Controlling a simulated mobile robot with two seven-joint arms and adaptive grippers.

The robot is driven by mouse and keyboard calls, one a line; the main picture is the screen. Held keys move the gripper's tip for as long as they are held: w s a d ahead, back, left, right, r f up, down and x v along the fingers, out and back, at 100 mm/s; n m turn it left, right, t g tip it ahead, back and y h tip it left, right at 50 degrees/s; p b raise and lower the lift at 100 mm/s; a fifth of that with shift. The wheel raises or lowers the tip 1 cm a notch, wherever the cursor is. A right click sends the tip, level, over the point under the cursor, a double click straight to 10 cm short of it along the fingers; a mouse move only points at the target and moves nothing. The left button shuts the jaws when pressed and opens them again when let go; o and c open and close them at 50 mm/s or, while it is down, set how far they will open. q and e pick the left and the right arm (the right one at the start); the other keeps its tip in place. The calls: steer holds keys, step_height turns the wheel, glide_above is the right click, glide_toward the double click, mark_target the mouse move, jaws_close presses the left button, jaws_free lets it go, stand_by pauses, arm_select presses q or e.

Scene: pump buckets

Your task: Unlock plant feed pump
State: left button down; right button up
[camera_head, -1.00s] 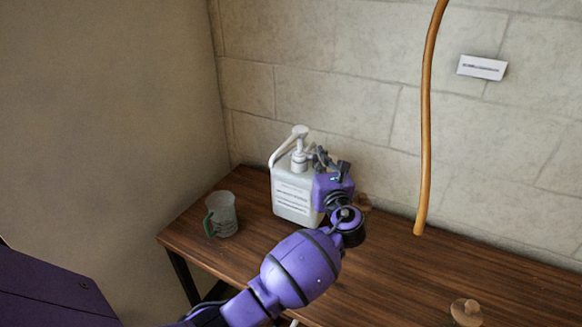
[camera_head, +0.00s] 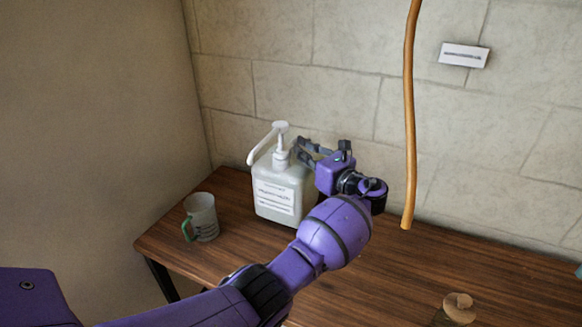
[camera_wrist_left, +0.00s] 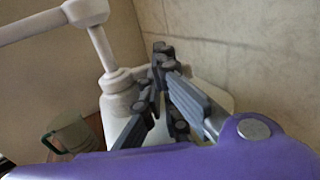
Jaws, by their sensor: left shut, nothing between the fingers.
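The plant feed pump bottle (camera_head: 276,197) is a squarish whitish container with a printed label, upright on the table. Its white pump head (camera_head: 280,128) has a long spout (camera_head: 260,148) pointing left. My left gripper (camera_head: 300,150) is at the right side of the pump neck, above the bottle's shoulder. It is shut with nothing between its fingers. In the left wrist view the fingers (camera_wrist_left: 158,75) are just right of the pump collar (camera_wrist_left: 118,92); I cannot tell whether they touch it. My right gripper is not in view.
A clear cup with a green handle (camera_head: 201,216) stands left of the bottle on the wooden table (camera_head: 400,275). An orange hose (camera_head: 409,120) hangs at the right. A small wooden-topped object (camera_head: 458,306) is at the front right. The stone wall (camera_head: 340,70) stands close behind.

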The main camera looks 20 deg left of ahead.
arm_select(q)
step_height(320, 180, up, 10)
stand_by(0.6)
